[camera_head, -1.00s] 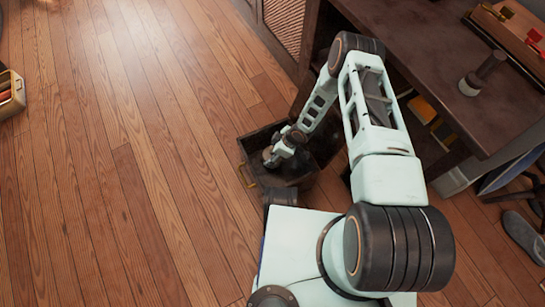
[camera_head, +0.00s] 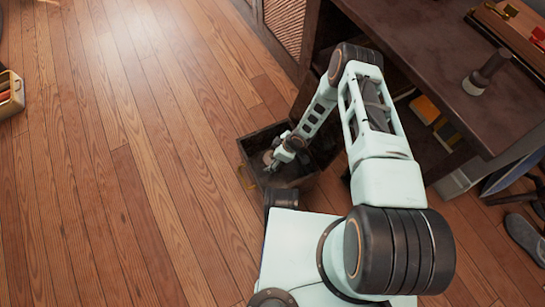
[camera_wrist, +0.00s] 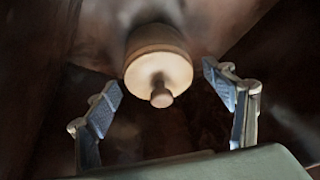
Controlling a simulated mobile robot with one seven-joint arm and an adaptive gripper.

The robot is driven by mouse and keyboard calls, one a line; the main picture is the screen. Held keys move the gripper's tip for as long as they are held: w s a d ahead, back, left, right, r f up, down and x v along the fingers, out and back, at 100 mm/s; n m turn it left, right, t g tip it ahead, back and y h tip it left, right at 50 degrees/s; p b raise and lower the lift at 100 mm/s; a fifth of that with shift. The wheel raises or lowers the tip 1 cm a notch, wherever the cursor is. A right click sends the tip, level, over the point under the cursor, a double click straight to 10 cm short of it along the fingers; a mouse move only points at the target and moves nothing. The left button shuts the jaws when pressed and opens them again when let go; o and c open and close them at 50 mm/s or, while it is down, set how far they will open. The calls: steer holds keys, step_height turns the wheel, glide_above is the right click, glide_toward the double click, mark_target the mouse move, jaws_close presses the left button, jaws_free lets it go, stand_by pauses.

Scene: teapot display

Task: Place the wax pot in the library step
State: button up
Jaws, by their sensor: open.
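The wax pot (camera_wrist: 159,68) shows in the wrist view as a brown round body with a pale cream lid and a small knob facing the camera. It rests inside a dark open drawer-like box (camera_head: 296,181) and shows as a small round shape (camera_head: 267,157) in the head view. My gripper (camera_wrist: 161,80) is open, its two blue-grey fingers apart on either side of the pot with gaps to it. In the head view my gripper (camera_head: 275,163) reaches down into the box. I cannot tell for sure whether this box is the library step.
A dark desk (camera_head: 420,50) stands at the right, with a dark-handled stamp-like object (camera_head: 486,73) on top. Yellow and dark items (camera_head: 425,109) sit on a shelf below it. A container (camera_head: 10,95) stands at the far left.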

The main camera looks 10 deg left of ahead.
steer(key=shift+r, duration=0.1)
steer(key=p+v, duration=0.4)
steer(key=v, duration=0.8)
steer(key=shift+p, duration=0.35)
steer(key=shift+a, duration=0.1)
